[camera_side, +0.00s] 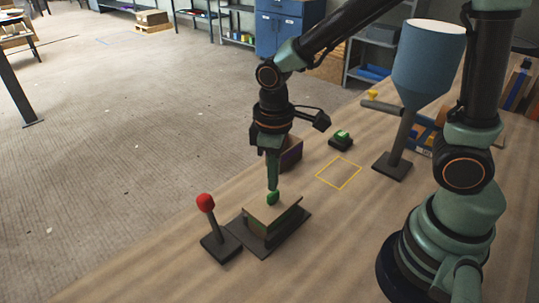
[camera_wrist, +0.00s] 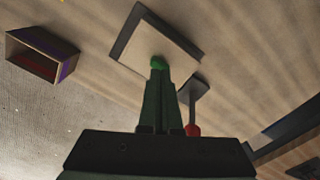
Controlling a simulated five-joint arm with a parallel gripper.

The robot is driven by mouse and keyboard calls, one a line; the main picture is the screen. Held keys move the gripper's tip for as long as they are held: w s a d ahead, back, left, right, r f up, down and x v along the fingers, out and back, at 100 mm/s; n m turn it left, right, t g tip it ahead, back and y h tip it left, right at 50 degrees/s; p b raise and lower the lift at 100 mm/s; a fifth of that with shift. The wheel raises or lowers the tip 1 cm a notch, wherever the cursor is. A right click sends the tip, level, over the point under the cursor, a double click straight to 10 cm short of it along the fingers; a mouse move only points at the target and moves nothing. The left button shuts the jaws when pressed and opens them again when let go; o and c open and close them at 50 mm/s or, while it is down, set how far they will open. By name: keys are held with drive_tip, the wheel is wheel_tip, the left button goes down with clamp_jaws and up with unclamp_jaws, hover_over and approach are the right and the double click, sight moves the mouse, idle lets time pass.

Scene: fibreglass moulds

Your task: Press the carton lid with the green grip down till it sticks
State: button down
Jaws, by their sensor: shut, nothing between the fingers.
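The carton (camera_side: 259,228) stands on a dark base plate (camera_side: 290,235) on the wooden table. Its tan lid (camera_side: 285,208) looks tilted in the side view, with one edge raised; I cannot tell how closely it sits on the carton. In the wrist view the lid (camera_wrist: 150,35) shows as a pale panel. The green grip (camera_side: 272,198) is on the lid, right under my fingertips, and also shows in the wrist view (camera_wrist: 157,62). My gripper (camera_side: 272,188) is shut and points down at the grip. It seems to touch the grip from above, with nothing between the fingers.
A red-knobbed lever (camera_side: 205,203) stands close left of the carton. Behind are an open purple-sided box (camera_side: 291,152), a green button on a dark block (camera_side: 341,139) and a blue hopper on a stand (camera_side: 428,62). The yellow-outlined square (camera_side: 339,173) is empty.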

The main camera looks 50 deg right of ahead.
sight(273, 193)
drive_tip(key=shift+f, duration=0.75)
idle(0.7)
drive_tip(key=shift+r, duration=3.55)
drive_tip(key=s+d+r+m+t, duration=0.2)
drive_tip(key=d+r+m+t, duration=0.3)
drive_tip(key=d, duration=0.5)
drive_tip(key=shift+s+r+m+t, duration=0.25)
drive_tip(key=shift+r+m, duration=0.25)
drive_tip(key=shift+r, duration=0.75)
